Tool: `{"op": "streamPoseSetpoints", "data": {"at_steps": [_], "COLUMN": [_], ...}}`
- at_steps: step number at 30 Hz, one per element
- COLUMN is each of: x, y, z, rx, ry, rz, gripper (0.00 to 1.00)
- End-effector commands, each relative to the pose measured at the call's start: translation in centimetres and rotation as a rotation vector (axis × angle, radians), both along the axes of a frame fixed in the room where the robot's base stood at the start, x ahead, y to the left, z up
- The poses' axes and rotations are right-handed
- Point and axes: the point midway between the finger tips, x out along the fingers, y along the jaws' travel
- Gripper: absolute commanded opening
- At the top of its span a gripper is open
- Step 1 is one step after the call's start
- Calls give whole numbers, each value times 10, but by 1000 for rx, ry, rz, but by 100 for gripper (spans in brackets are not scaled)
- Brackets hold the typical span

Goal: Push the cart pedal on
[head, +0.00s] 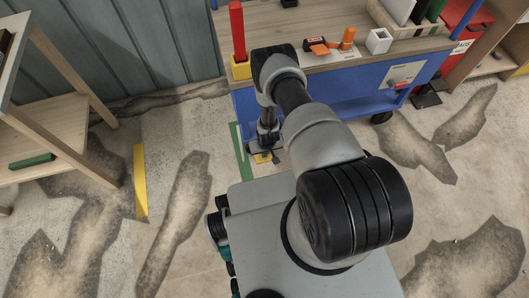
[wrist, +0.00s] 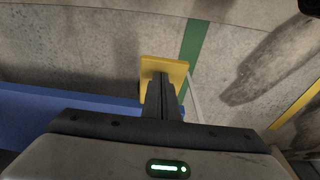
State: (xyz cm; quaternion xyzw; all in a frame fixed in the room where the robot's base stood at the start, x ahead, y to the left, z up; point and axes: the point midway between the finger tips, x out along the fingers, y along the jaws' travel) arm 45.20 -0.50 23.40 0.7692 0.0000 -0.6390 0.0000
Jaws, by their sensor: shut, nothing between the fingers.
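The cart (head: 345,88) has a blue body and a wooden top, and stands ahead of me. Its yellow pedal (head: 263,158) is a small flat plate low at the cart's left end, partly hidden by my arm. In the wrist view the yellow pedal (wrist: 178,69) lies just beyond my fingertips, with the cart's blue edge (wrist: 60,102) to the left. My gripper (wrist: 160,80) is shut and empty, pointing down with its fingertips overlapping the pedal in the picture. I cannot tell whether they touch it.
A green floor stripe (head: 240,152) runs beside the pedal. A yellow floor stripe (head: 140,180) lies further left, near a wooden shelf table (head: 60,126). Floor between the stripes is clear.

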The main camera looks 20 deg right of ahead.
Motion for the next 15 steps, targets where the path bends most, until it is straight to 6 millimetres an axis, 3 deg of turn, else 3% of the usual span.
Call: {"op": "streamPoseSetpoints", "data": {"at_steps": [15], "x": [-8], "y": [0], "z": [-12], "rx": [0], "ry": [3], "rz": [0], "gripper": [0]}}
